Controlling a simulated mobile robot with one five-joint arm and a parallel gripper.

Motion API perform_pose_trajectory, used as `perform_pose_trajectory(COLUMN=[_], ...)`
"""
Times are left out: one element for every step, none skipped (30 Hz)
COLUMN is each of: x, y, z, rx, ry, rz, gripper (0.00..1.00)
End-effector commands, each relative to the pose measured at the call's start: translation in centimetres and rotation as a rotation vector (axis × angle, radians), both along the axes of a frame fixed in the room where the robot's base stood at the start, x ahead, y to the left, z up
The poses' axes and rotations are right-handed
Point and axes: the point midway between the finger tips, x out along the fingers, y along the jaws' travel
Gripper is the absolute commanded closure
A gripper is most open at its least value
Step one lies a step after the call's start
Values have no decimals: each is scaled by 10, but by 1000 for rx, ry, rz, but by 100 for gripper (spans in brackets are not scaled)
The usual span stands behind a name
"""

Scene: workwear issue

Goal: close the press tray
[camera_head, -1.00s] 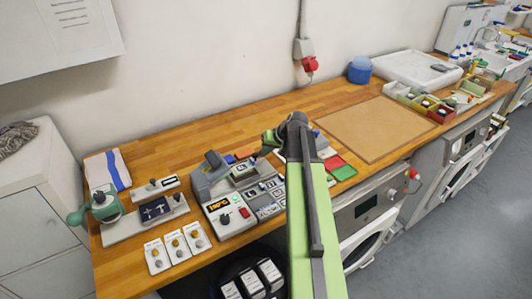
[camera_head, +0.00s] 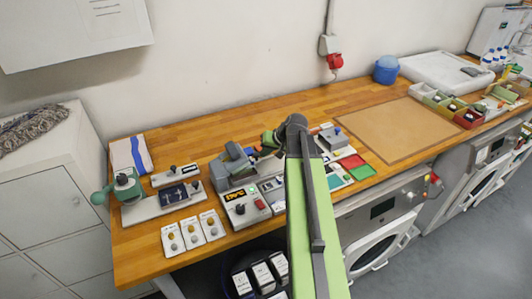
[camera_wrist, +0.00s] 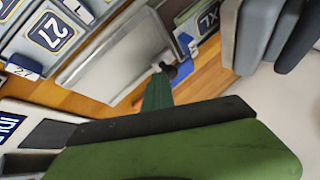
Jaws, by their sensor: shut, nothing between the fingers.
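The grey press (camera_head: 233,168) stands on the wooden bench, left of my green arm, with a control box (camera_head: 243,207) in front of it. My arm hides part of its right side. My gripper (camera_head: 270,138) is behind and right of the press in the head view. In the wrist view, my gripper (camera_wrist: 160,88) is shut and empty, its narrow dark end beside a flat silver plate (camera_wrist: 105,58), which looks like the press tray. I cannot tell whether they touch. How far out the tray sits is unclear. Dark grey press parts (camera_wrist: 275,35) show at upper right.
Left on the bench are a green hand device (camera_head: 127,185) and several white cards (camera_head: 192,235). A grey device (camera_head: 332,140) and red and green pads (camera_head: 356,165) lie right of my arm. A brown mat (camera_head: 395,128) leaves free room farther right.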

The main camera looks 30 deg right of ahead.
Motion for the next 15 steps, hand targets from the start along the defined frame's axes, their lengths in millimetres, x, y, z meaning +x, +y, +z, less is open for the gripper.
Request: perform_pose_trajectory(x=[1, 0, -1, -2, -4, -6, -9, -11, -15, -21, -27, -34, -38, -42, -48], y=[5, 5, 2, -1, -5, -11, -16, -23, -31, -32, -33, -35, -37, -38, -40], z=[0, 0, 1, 2, 3, 4, 5, 7, 9, 24, 34, 44, 50, 56, 64], rx=[10, 10, 9, 9, 8, 7, 7, 7, 6, 6, 5, 4, 4, 4, 4], ry=[2, 2, 1, 2, 1, 0, 0, 0, -1, -2, -2, -2, -2, -3, -3], rz=[9, 9, 9, 8, 9, 8, 7, 7, 7, 6, 4, 4, 4, 2, 2], gripper=[100, 100, 100, 100, 100, 100, 100, 100, 100, 100, 100, 100, 100, 100, 100])
